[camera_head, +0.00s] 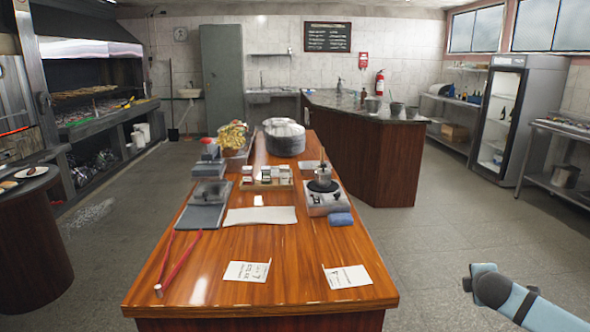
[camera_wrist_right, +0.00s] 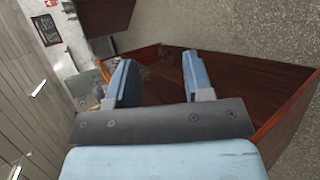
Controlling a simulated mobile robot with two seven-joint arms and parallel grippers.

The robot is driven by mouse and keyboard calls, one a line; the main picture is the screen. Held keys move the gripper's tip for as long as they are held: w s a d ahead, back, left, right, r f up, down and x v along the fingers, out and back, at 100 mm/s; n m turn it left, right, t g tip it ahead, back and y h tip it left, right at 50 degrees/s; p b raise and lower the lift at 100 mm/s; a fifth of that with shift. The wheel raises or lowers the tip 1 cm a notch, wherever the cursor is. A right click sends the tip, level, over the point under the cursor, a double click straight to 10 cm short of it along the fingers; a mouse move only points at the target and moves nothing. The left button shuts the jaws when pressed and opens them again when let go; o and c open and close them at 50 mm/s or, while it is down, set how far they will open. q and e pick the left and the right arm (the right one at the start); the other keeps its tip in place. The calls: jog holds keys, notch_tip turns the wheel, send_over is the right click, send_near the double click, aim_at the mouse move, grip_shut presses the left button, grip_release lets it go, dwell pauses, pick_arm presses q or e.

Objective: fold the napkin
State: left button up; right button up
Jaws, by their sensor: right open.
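A flat white sheet that looks like the napkin (camera_head: 260,215) lies spread on the wooden table (camera_head: 225,294), in front of the small boxes. No fold shows in it at this size. My right gripper (camera_wrist_right: 162,80) shows in the right wrist view with its two blue fingers wide apart and nothing between them. It is away from the napkin, which is not seen in that view. In the head view only a blue-grey part of my arm shows at the lower right, off the table. My left gripper is not in view.
Two printed cards (camera_head: 246,271) lie near the table's front edge. Red sticks (camera_head: 180,262) lie at the left. A blue roll (camera_head: 340,219) and a grey device (camera_head: 322,199) are right of the napkin.

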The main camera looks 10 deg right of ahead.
jog(key=s+a+f+m+y, duration=0.1)
jog(key=s+a+f+y, duration=0.25)
jog(key=s+f, duration=0.4)
jog(key=s+a+f+y, duration=0.2)
jog(key=s+a+f, duration=0.3)
jog(key=s+f, duration=0.3)
jog(key=s+a+f+m+g+y, duration=0.1)
jog(key=s+a, duration=0.2)
jog(key=s, duration=0.5)
jog(key=s+a+f+m+y, duration=0.1)
jog(key=s+a+y, duration=0.15)
jog(key=s, duration=0.55)
jog(key=a+m+t, duration=0.2)
jog(key=a+m, duration=0.7)
jog(key=a, duration=1.3)
notch_tip(320, 180, up, 15)
jog(key=s+d+p, duration=0.1)
jog(key=p, duration=1.9)
jog(key=shift+s+d, duration=0.2)
jog(key=shift+s, duration=0.05)
